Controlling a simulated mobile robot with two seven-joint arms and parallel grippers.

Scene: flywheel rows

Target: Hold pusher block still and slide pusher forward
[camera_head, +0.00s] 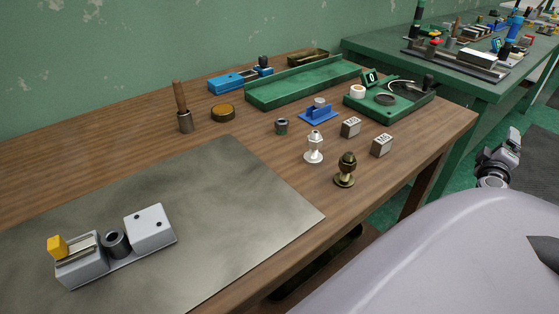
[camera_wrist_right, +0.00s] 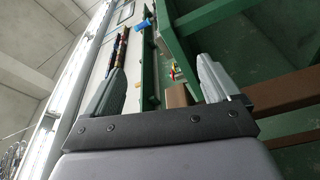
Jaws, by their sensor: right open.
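The pusher block (camera_head: 82,273) is a light grey block at the left end of a thin base, on the grey metal sheet at the lower left of the head view. A yellow-ended pusher (camera_head: 58,247) lies in its top. A dark grey ring or bushing (camera_head: 116,242) sits between this block and a second light grey block (camera_head: 149,227) with two dark holes. My right gripper (camera_head: 499,155) is off the table's right side, far from the block. In the right wrist view it (camera_wrist_right: 160,75) is open and empty. My left gripper is not in view.
The metal sheet (camera_head: 235,205) is clear around the assembly. Behind it stand a wooden-handled tool (camera_head: 181,107), a brown round tin (camera_head: 223,113), a green tray (camera_head: 301,84), two small marked blocks and two knob-like pieces. Another green table (camera_head: 460,75) stands behind at right.

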